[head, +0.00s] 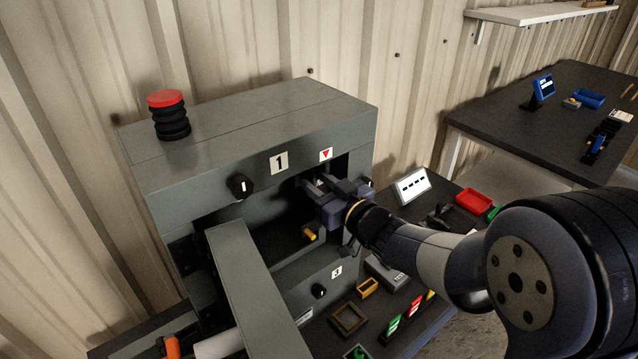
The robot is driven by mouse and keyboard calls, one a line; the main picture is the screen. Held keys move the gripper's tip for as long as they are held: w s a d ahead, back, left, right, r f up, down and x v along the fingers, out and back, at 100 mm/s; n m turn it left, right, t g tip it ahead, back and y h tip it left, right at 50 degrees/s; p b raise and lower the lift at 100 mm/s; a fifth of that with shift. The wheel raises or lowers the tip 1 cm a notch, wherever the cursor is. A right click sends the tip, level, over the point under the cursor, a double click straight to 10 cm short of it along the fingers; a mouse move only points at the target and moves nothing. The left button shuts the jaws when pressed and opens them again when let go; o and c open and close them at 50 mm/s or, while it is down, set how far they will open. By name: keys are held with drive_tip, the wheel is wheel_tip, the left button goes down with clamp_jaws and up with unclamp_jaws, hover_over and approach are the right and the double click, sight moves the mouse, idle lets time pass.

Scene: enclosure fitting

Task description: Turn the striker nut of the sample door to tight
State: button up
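A grey-green enclosure (260,110) stands on a dark bench. Its upper front carries a "1" label (279,163), a black knob (242,185) and a red-triangle label (326,154). A long grey-green panel (256,285), perhaps the door, stands out toward me at the front left. My gripper (314,188) reaches from the right into the upper right of the opening, below the red-triangle label. Its fingertips are dark and partly in shadow. I cannot make out the striker nut; it may be hidden by the gripper. A yellow part (310,233) sits inside, below the gripper.
A red-topped black stack (168,115) stands on the enclosure. A second table (560,130) stands at the back right.

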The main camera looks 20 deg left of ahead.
drive_tip(key=b+v, duration=0.1)
drive_tip(key=v, duration=0.9)
drive_tip(key=shift+s+d+b, duration=0.2)
drive_tip(key=shift+d+b, duration=0.1)
drive_tip(key=shift+d, duration=0.05)
drive_tip(key=shift+a, duration=0.1)
drive_tip(key=p+x, duration=0.1)
drive_tip(key=x, duration=0.9)
drive_tip(key=shift+w+a+p, duration=0.2)
drive_tip(key=shift+a+p, duration=0.05)
drive_tip(key=shift+p, duration=0.05)
